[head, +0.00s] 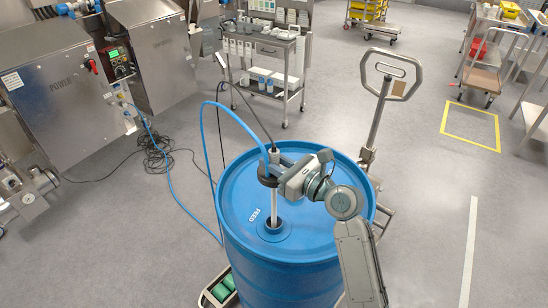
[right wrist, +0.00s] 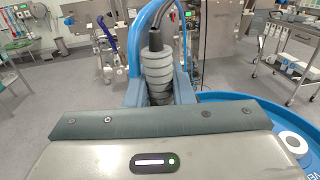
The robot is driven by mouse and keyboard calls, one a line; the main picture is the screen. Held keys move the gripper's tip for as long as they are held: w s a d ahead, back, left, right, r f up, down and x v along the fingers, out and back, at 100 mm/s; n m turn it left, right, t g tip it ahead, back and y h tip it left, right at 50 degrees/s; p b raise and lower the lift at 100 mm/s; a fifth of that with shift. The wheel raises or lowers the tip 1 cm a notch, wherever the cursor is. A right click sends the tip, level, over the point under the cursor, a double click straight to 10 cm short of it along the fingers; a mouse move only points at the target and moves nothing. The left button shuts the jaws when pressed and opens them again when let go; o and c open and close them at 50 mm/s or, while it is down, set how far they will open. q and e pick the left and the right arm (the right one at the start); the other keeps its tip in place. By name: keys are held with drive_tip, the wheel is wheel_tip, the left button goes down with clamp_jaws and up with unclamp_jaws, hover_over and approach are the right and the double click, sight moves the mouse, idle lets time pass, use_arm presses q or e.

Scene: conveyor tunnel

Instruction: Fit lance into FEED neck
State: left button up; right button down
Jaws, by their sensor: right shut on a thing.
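A blue drum (head: 285,270) stands upright in the middle of the head view, with the word FEED on its lid. The FEED neck (head: 274,230) is a round blue collar on the lid beside that word. My right gripper (head: 269,172) is shut on the dark upper part of the lance above the lid. The lance's pale tube (head: 275,208) hangs about upright, its lower end at the neck's opening; I cannot tell how far inside. The right wrist view shows the lance's ribbed grey head (right wrist: 158,75) between the fingers. My left gripper is not in view.
A blue hose (head: 218,104) and a dark cable run from the lance's head to the left. A white cap (right wrist: 293,142) sits on the lid. A pallet truck handle (head: 386,80) stands behind the drum. Steel cabinets (head: 62,90) stand at left.

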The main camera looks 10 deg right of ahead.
drive_tip(key=b, duration=0.2)
hover_over(274, 213)
drive_tip(key=shift+w+d+f, duration=0.1)
drive_tip(key=shift+w+f, duration=0.1)
drive_tip(key=shift+f, duration=0.95)
drive_tip(key=shift+w+f, duration=0.15)
drive_tip(key=shift+f, duration=1)
drive_tip(key=shift+f, duration=0.1)
drive_tip(key=shift+f+b, duration=2.8)
drive_tip(key=shift+f, duration=2.75)
drive_tip(key=shift+f+b, duration=1.1)
drive_tip(key=shift+f, duration=0.75)
drive_tip(key=shift+r, duration=0.1)
drive_tip(key=c, duration=1.2)
unclamp_jaws()
drive_tip(key=shift+o, duration=0.2)
